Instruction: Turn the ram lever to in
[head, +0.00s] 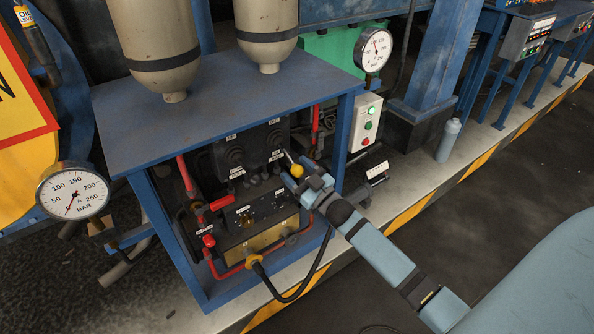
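A short metal lever with a yellow ball knob (297,171) stands out from the dark control block (236,152) inside the blue-framed bench. It looks like the ram lever, but the small labels around it are too small to read. My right gripper (298,183) comes in from the lower right, with its fingertips at or just below the yellow knob. I cannot tell whether the fingers touch the knob or how far apart they are. My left gripper is not in view.
The blue bench top (180,110) overhangs the controls, and a blue post (343,140) stands just right of my gripper. Red-handled valves (209,241) and a black hose (300,290) lie lower. A switch box (366,122) and gauges (74,192) are nearby.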

